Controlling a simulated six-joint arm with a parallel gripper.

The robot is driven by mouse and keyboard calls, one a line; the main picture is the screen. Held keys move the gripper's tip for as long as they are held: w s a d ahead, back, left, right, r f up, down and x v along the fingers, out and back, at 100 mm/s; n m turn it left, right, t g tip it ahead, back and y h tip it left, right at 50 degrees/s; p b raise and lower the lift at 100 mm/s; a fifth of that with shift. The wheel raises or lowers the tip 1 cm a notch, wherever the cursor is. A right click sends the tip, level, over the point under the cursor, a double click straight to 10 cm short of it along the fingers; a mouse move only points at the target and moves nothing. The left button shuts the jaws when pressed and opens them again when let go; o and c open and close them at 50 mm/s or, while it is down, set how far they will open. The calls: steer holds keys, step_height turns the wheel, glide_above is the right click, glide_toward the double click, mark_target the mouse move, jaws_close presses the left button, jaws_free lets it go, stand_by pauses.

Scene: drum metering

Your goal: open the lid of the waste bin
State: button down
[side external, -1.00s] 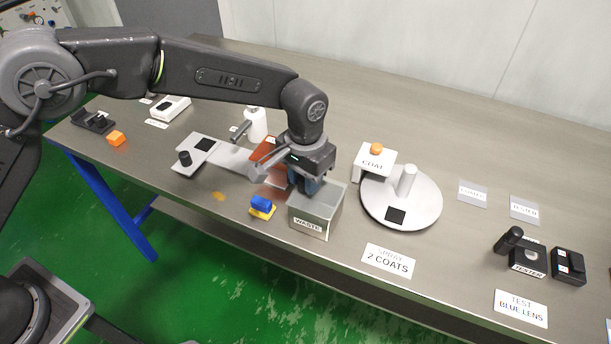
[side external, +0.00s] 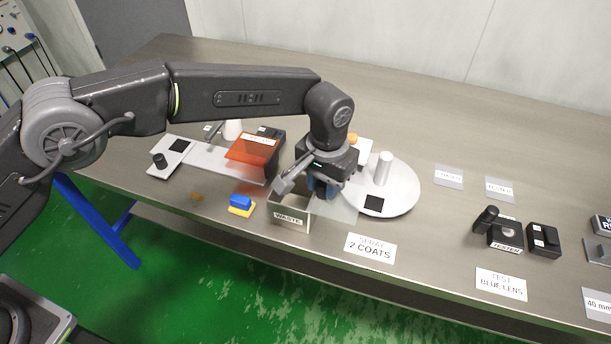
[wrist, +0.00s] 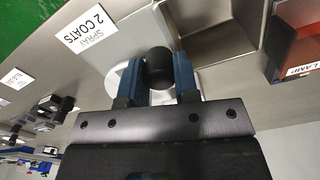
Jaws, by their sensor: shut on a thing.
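The waste bin (side external: 291,217) is a grey open-topped box with a WASTE label, near the table's front edge. Its opening shows at the left, and its dark inside also shows in the wrist view (wrist: 222,38). Its lid (side external: 337,208) is a thin, pale plate shifted to the right of the box, reaching toward the round turntable. My gripper (side external: 322,188) is above the lid. In the wrist view, the blue fingers of my gripper (wrist: 155,80) are shut on a black round knob (wrist: 158,64).
The white turntable (side external: 402,195) with an upright post stands close on the right. An orange translucent lamp shield (side external: 250,149) and a blue-and-yellow block (side external: 241,205) are on the left. A SPRAY 2 COATS card (side external: 370,248) lies in front.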

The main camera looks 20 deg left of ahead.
steer(key=shift+w+d, duration=0.1)
steer(key=shift+d, duration=0.15)
steer(key=c, duration=0.9)
jaws_free()
steer(key=shift+o, duration=0.2)
steer(key=shift+r, duration=0.1)
step_height(320, 180, up, 14)
